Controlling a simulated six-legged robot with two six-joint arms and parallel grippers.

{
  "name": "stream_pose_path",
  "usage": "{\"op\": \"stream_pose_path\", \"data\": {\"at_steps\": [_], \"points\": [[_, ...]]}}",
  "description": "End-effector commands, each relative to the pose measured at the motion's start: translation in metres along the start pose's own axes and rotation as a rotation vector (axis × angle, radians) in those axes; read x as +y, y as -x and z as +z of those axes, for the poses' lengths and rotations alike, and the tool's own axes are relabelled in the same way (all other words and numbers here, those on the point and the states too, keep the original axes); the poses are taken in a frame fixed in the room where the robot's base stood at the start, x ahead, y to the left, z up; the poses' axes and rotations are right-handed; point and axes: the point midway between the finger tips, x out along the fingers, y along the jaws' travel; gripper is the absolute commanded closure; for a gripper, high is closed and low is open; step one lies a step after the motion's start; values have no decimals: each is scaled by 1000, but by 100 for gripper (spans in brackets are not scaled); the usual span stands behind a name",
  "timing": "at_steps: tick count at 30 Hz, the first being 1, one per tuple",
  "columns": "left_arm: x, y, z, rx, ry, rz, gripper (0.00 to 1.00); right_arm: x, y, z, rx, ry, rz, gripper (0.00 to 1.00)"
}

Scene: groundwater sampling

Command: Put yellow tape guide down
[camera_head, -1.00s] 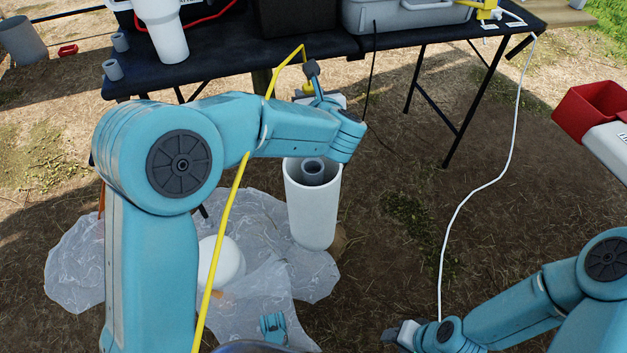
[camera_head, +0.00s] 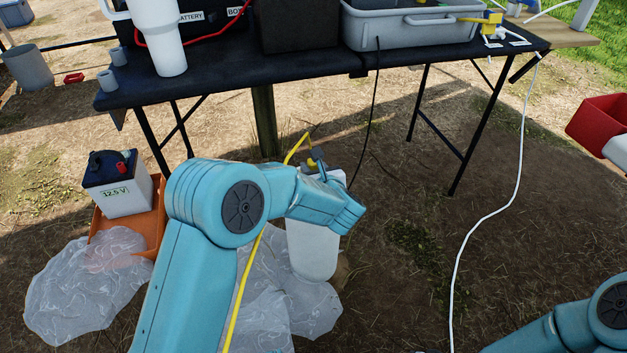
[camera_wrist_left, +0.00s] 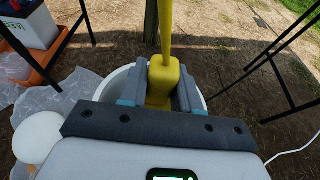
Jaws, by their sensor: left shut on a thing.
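My left gripper (camera_wrist_left: 163,92) is shut on the yellow tape guide (camera_wrist_left: 164,80), whose yellow block sits between the two fingers in the left wrist view. In the head view my left gripper (camera_head: 316,165) is mostly hidden by my arm, above the white well casing (camera_head: 313,250). The casing's rim (camera_wrist_left: 115,84) shows behind and around the fingers in the wrist view. I cannot tell whether the guide touches the rim. The yellow tape (camera_head: 245,285) runs from the gripper down past my forearm. My right gripper is out of view.
A black table (camera_head: 330,62) with cases and a grey tub (camera_head: 410,27) stands behind. Clear plastic sheeting (camera_head: 75,290) lies on the ground at left, beside a battery (camera_head: 118,185) in an orange tray (camera_head: 150,222). A white hose (camera_head: 480,225) hangs at right. Bare ground lies right of the casing.

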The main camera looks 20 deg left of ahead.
Motion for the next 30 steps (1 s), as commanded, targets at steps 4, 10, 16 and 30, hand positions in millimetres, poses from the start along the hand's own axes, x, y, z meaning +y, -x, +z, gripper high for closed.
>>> {"op": "stream_pose_path", "data": {"at_steps": [4, 10, 16, 30], "points": [[-1, -10, -27, 1, -2, -1, 100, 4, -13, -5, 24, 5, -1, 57], [-1, -9, -26, 0, 0, -1, 100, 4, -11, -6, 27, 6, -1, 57], [-1, -10, -28, 1, -1, 0, 55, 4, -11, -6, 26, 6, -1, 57], [-1, 3, -23, 0, -3, -2, 43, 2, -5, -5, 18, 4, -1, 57]]}}
